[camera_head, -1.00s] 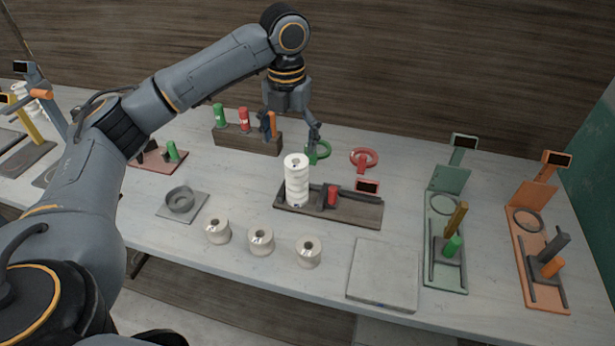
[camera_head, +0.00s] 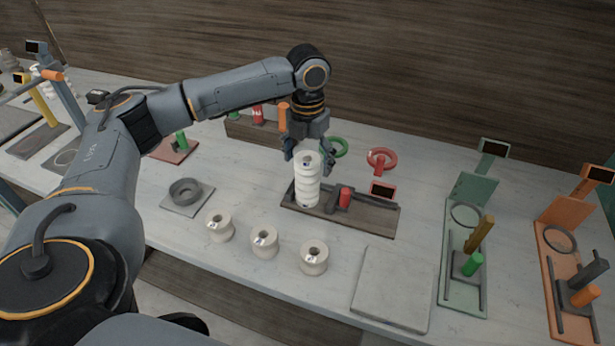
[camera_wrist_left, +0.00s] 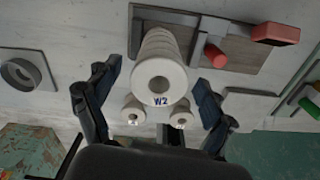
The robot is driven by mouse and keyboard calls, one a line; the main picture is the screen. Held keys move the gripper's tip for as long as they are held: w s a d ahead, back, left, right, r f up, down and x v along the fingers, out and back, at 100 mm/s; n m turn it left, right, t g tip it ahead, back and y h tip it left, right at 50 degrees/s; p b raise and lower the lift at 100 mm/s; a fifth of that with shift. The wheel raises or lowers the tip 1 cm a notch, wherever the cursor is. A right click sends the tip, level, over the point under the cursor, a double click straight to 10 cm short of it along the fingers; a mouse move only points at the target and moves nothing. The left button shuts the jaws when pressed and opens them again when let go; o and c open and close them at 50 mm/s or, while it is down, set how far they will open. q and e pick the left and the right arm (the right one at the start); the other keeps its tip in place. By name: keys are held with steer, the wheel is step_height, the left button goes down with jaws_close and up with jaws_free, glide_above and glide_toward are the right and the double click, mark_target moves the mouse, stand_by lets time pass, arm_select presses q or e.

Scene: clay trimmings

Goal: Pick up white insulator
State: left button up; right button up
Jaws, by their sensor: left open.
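A tall ribbed white insulator (camera_head: 307,182) stands upright on the left end of a dark base (camera_head: 365,218) on the table. My left gripper (camera_head: 308,153) is open at the insulator's top, with a finger on either side. In the left wrist view the left gripper's fingers (camera_wrist_left: 153,105) are spread and clear of the insulator's sides. Several short white spools (camera_head: 264,241) stand in front of the base. My right gripper is not in view.
Green (camera_head: 337,147) and red (camera_head: 381,160) rings are behind. A grey square plate (camera_head: 393,288) lies front right; green (camera_head: 463,268) and orange (camera_head: 569,287) fixtures stand further right.

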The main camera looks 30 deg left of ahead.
arm_select(q)
step_height(320, 180, down, 4)
steer(key=shift+a+r+p, duration=0.1)
steer(key=shift+p, duration=0.25)
steer(key=shift+f, duration=0.25)
steer(key=c, duration=0.5)
jaws_close()
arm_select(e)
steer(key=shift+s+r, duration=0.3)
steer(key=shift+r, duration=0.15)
arm_select(q)
steer(key=shift+r, duration=0.1)
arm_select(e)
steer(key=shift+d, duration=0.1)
